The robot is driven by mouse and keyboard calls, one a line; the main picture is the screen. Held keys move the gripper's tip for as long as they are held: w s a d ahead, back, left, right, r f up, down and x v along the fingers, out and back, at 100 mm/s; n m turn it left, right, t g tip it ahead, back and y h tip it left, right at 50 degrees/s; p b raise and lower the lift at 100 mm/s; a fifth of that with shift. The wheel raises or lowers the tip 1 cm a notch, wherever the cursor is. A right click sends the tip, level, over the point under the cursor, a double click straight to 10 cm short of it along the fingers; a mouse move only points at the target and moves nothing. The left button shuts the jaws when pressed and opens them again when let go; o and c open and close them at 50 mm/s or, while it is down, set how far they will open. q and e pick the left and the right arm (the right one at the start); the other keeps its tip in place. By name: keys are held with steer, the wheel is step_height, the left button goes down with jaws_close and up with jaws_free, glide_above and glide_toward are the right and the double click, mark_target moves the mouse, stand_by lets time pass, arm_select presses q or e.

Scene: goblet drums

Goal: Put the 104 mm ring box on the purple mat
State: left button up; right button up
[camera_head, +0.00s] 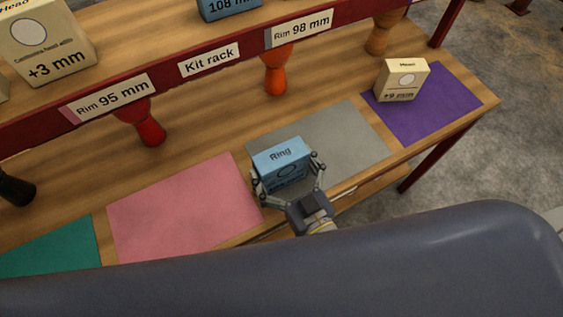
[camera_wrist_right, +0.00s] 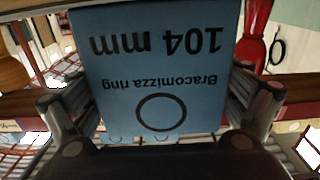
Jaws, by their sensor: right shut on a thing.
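The blue 104 mm ring box (camera_head: 281,160) is between the fingers of my right gripper (camera_head: 288,183), over the left part of the grey mat. In the right wrist view the box (camera_wrist_right: 150,75) fills the middle, its "104 mm" print upside down, with the right gripper's fingers (camera_wrist_right: 155,115) on both sides. The right gripper is shut on it. I cannot tell how high it is above the mat. The purple mat (camera_head: 440,118) lies at the right end of the table, with a cream Head box (camera_head: 402,80) on its upper left part. My left gripper is not in view.
The grey mat (camera_head: 350,130), pink mat (camera_head: 180,210) and teal mat (camera_head: 55,250) lie along the front edge. Goblet drums, red (camera_head: 150,128) and orange (camera_head: 275,75), stand behind under the red Kit rack rail (camera_head: 180,72). The purple mat's lower and right parts are free.

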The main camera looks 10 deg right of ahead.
steer(key=o, duration=0.9)
steer(key=shift+f, duration=0.1)
steer(key=shift+c, duration=0.2)
steer(key=b+v, duration=0.1)
steer(key=v, duration=1.1)
